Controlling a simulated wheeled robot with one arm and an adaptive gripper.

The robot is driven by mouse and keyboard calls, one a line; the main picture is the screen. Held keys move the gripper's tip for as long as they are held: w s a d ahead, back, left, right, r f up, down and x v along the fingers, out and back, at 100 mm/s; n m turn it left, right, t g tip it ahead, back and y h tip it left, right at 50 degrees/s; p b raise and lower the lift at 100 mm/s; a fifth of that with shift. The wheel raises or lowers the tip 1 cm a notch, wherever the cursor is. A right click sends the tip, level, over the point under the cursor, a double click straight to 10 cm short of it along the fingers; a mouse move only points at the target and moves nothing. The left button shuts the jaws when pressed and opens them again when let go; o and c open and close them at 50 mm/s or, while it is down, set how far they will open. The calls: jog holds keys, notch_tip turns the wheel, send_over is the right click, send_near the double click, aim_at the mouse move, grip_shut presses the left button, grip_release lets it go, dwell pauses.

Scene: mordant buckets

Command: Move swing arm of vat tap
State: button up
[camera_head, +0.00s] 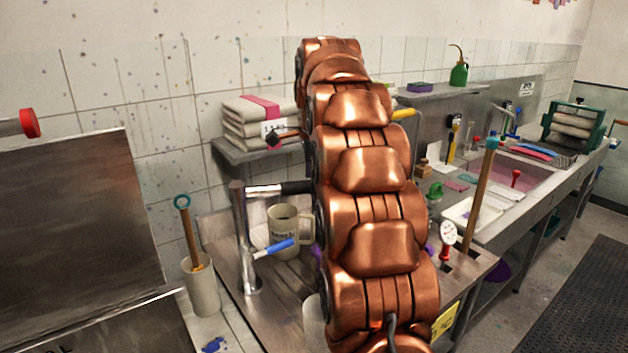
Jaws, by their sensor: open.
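The vat tap (242,235) is a bare metal post standing on the steel counter left of my arm. Its swing arm (264,190) leaves the post near the top and runs level to the right. The outer part of the swing arm has a black sleeve (297,187), and its far end goes out of sight behind my copper arm. A blue-handled lever (274,247) sticks out low on the post. My arm rises through the middle of the picture and hides what is behind it. I cannot make out my gripper, so its place relative to the swing arm is hidden.
A beige mug (285,232) stands behind the tap. A pale pot (201,286) holding a wooden stick is to its left. A shelf with folded cloths (252,117) hangs above. A large metal panel (75,230) fills the left. Sink and tools line the right.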

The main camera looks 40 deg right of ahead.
jog(key=shift+f, duration=0.55)
grip_shut()
dwell(0.4)
